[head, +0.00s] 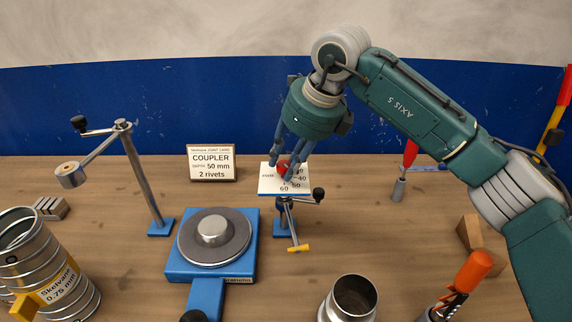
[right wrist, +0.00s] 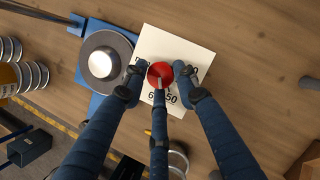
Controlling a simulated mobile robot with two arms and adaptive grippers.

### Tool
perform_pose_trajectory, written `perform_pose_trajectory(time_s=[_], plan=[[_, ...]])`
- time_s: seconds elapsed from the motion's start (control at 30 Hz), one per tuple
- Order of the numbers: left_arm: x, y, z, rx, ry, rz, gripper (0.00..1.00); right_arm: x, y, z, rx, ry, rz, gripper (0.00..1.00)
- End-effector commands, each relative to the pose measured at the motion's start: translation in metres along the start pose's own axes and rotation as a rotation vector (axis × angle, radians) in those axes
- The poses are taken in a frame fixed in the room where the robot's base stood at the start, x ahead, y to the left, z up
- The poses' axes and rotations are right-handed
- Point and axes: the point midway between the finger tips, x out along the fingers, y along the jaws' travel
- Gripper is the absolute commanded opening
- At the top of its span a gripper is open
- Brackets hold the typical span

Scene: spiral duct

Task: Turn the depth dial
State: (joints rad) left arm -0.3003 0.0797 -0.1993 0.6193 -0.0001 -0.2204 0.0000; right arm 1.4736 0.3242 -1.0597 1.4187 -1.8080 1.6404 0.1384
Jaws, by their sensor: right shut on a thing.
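The depth dial is a red knob (head: 284,167) in front of a white scale plate (head: 270,187) marked with numbers such as 40, 50 and 60. The plate stands on a blue post with a crank, right of the turntable. My right gripper (head: 287,160) reaches down from above and is shut on the red knob. In the right wrist view the blue fingers close around the red knob (right wrist: 160,74), and the white plate (right wrist: 150,45) lies behind it. The fingers hide part of the numbers. My left gripper is not in view.
A blue turntable base with a grey disc (head: 214,238) stands left of the dial. A card (head: 212,163) reads COUPLER, depth 50 mm, 2 rivets. A crank stand (head: 140,180) and a spiral duct (head: 45,265) are at left. A metal pipe (head: 350,298) and an orange-handled tool (head: 473,270) are in front.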

Motion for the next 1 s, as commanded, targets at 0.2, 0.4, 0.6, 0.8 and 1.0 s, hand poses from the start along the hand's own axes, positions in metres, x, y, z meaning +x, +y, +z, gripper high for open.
perform_pose_trajectory(time_s=[0.2, 0.4, 0.6, 0.8, 1.0], plan=[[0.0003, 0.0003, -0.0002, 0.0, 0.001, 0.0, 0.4, -0.004, -0.0047, 0.0032, -0.106, -0.01, 0.037, 0.03], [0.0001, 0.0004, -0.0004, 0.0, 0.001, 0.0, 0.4, -0.0042, -0.0054, 0.0036, -0.161, -0.011, 0.059, 0.03], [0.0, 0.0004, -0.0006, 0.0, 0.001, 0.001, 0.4, -0.0046, -0.0053, 0.0039, -0.18, -0.012, 0.066, 0.03], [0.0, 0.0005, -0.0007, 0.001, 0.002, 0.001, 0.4, -0.0049, -0.0055, 0.0043, -0.18, -0.013, 0.066, 0.03], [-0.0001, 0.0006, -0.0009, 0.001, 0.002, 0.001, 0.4, -0.005, -0.0056, 0.0043, -0.18, -0.013, 0.065, 0.46]])
